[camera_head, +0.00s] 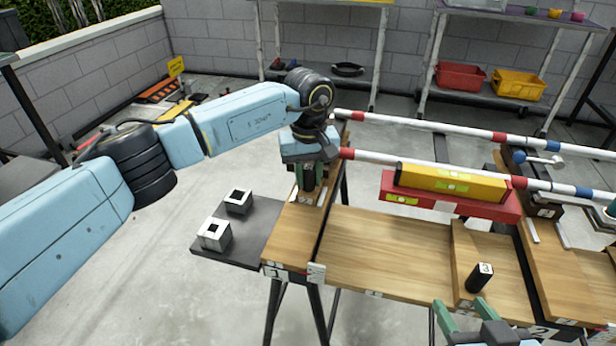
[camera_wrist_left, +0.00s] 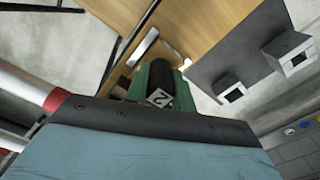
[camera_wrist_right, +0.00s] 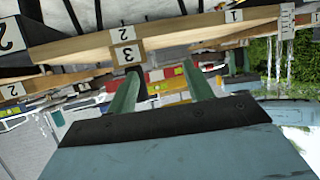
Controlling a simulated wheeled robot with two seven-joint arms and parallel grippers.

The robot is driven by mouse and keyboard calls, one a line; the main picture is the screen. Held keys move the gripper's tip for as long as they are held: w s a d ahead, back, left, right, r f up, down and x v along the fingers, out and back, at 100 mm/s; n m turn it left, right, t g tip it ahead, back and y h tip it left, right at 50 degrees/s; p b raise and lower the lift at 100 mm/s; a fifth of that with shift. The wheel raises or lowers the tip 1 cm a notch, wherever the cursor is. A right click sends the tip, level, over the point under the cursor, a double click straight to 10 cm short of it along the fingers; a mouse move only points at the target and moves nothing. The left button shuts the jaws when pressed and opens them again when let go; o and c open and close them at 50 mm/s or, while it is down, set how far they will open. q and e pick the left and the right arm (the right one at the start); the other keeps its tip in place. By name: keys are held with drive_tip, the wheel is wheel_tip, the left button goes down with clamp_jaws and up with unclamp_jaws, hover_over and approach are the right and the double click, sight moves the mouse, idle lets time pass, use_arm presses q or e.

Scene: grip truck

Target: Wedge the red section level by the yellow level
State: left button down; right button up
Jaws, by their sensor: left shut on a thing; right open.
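The red section (camera_head: 480,207) lies along the far side of the wooden bench. The yellow level (camera_head: 440,178), with green vials, rests on top of it. My left gripper (camera_head: 308,180) is shut on a black block marked 2 (camera_wrist_left: 157,98) at the bench's left end; its fingers partly hide the block. I cannot tell whether the block touches the wood. Another black block, marked 3 (camera_head: 480,277), stands on the right part of the bench. My right gripper (camera_head: 462,310) is open and empty at the near edge. Block 3 (camera_wrist_right: 128,54) also shows beyond its fingers in the right wrist view.
Two striped poles (camera_head: 430,122) run across behind and beside the level. A dark side shelf (camera_head: 258,232) at left holds two pale blocks with square holes (camera_head: 215,234). The bench's middle planks (camera_head: 385,250) are clear. Red (camera_head: 460,76) and yellow (camera_head: 518,84) bins stand behind.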

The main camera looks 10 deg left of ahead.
use_arm(q)
drive_tip(key=shift+w+b, duration=0.4)
drive_tip(key=shift+w, duration=0.1)
drive_tip(key=shift+w+r, duration=0.1)
drive_tip(key=shift+w, duration=0.05)
use_arm(e)
drive_tip(key=shift+w+a+r+t+y, duration=0.25)
drive_tip(key=shift+r+t, duration=0.3)
drive_tip(key=shift+r, duration=0.25)
drive_tip(key=shift+w+a+r+t+y, duration=0.25)
drive_tip(key=shift+r+t, duration=0.25)
drive_tip(key=shift+r, duration=0.25)
drive_tip(key=shift+w+a+r+t+y, duration=0.25)
drive_tip(key=shift+r+t, duration=0.3)
drive_tip(key=shift+r, duration=0.25)
drive_tip(key=shift+r, duration=0.1)
use_arm(q)
drive_tip(key=c, duration=1.1)
unclamp_jaws()
drive_tip(key=shift+w, duration=0.15)
drive_tip(key=shift+o, duration=0.2)
use_arm(e)
drive_tip(key=shift+w, duration=0.1)
use_arm(q)
drive_tip(key=o, duration=0.4)
drive_tip(key=shift+s, duration=0.2)
drive_tip(key=shift+o, duration=0.2)
drive_tip(key=shift+d, duration=0.1)
